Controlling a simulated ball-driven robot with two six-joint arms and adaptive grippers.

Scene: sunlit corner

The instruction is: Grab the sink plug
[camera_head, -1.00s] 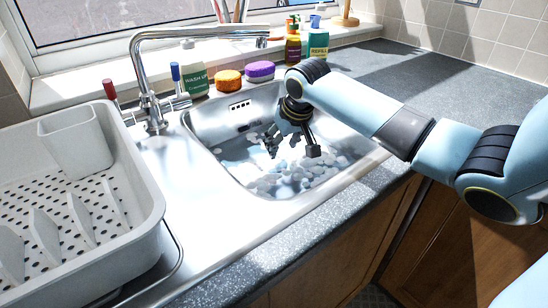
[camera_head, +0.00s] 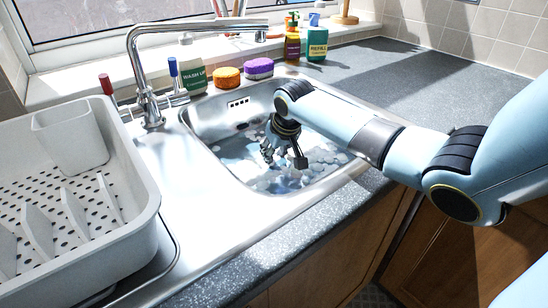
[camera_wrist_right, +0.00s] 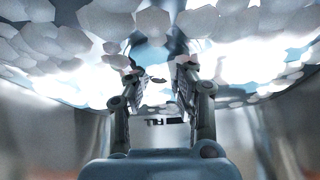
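The metal sink (camera_head: 212,155) holds water with pale foam (camera_head: 318,165) over much of its surface. I cannot make out a sink plug in either view; foam and my gripper cover much of the basin. My right gripper (camera_head: 284,158) points down into the basin, close to the foam. In the right wrist view its two fingers (camera_wrist_right: 160,77) stand apart, with foam in front of them. A small dark spot shows between the fingertips, too unclear to name. My left gripper is not in view.
A chrome tap (camera_head: 150,95) arches behind the sink. A grey dish rack (camera_head: 140,225) stands at left. The worktop (camera_head: 400,75) at right is clear.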

